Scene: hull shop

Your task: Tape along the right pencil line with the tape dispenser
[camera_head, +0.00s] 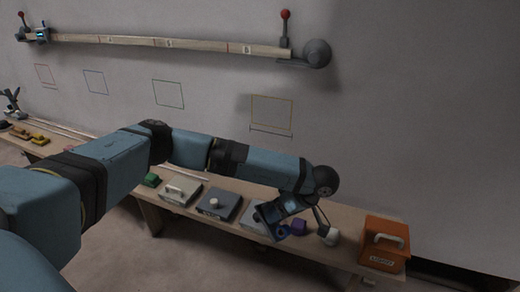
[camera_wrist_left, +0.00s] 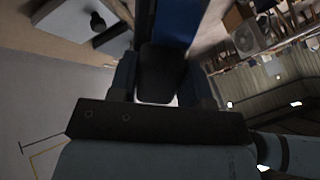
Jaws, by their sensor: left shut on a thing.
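My left gripper (camera_head: 277,220) hangs below its wrist, in front of the bench and apart from the wall. In the left wrist view its blue fingers (camera_wrist_left: 162,70) are shut on a dark block (camera_wrist_left: 158,75). Most of the block is hidden, and I cannot tell whether it is the tape dispenser. A thin dark pencil line (camera_head: 271,132) runs nearly level on the wall under the yellow outline (camera_head: 272,111). The gripper is below this line in the head view. The line also shows at the lower left of the left wrist view (camera_wrist_left: 41,142). My right gripper is not in view.
The bench (camera_head: 345,215) along the wall carries several grey boxes, including one with a handle (camera_head: 182,190), a purple block (camera_head: 298,227), a white piece (camera_head: 331,237) and an orange box (camera_head: 385,243) at its right end. A wooden rail (camera_head: 200,43) crosses the wall above.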

